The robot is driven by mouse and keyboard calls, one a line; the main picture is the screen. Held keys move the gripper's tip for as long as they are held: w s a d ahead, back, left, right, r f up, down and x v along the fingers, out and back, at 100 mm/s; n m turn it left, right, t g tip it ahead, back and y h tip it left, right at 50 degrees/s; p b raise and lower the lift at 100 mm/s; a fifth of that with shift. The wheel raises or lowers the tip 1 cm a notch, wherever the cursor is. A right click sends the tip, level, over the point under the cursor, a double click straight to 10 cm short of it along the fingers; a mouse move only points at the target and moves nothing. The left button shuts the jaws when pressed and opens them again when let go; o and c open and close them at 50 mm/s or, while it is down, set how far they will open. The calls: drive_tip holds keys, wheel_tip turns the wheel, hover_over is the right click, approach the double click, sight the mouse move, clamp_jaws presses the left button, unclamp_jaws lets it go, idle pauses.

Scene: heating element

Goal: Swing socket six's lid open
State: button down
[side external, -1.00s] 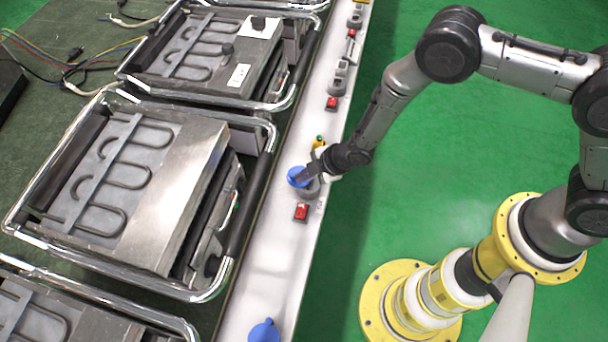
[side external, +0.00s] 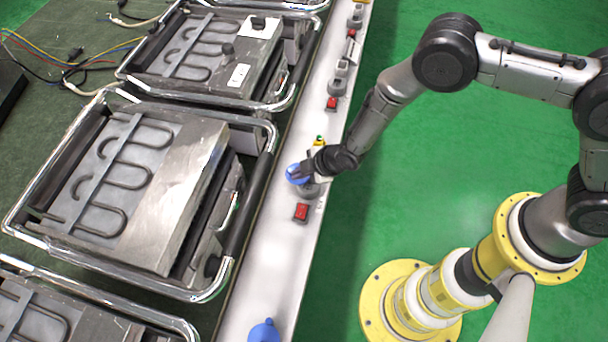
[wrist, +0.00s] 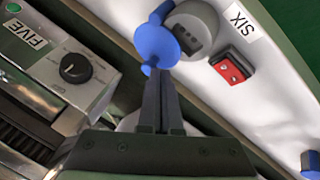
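The round blue lid (wrist: 156,43) of socket six is swung partly aside. Part of the grey socket (wrist: 199,27) with its dark holes shows to its right, by the SIX label. In the side external view, the lid (side external: 298,173) is at the left of the socket, partly behind my gripper (side external: 306,172). In the wrist view, my gripper's fingertips (wrist: 158,76) are close together at the lid's near edge, beside its small tab. I cannot tell whether they touch the lid. No object shows between them.
A red switch (wrist: 231,68) sits beside the socket on the white rail. Another blue lid (side external: 264,331) is at the near end of the rail. Heater units with chrome bars (side external: 216,293) stand left of the rail.

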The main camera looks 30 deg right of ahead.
drive_tip(key=m+h, duration=0.1)
drive_tip(key=w+m, duration=0.1)
drive_tip(key=m, duration=0.1)
drive_tip(key=w+m+t+h, duration=0.1)
drive_tip(key=shift+a+m+h, duration=0.2)
drive_tip(key=shift+m+h, duration=0.1)
drive_tip(key=shift+w+d, duration=0.25)
drive_tip(key=shift+w, duration=0.4)
drive_tip(key=shift+w+d, duration=0.2)
drive_tip(key=shift+w, duration=0.4)
drive_tip(key=shift+w+d, duration=0.1)
drive_tip(key=shift+w, duration=0.05)
drive_tip(key=shift+s+d, duration=0.4)
drive_tip(key=shift+s, duration=0.3)
drive_tip(key=a, duration=0.1)
drive_tip(key=s+a, duration=0.2)
drive_tip(key=a, duration=0.1)
drive_tip(key=shift+s+r, duration=0.15)
drive_tip(key=shift+r, duration=0.25)
drive_tip(key=a+v, duration=0.2)
drive_tip(key=v, duration=0.7)
drive_tip(key=shift+r, duration=0.4)
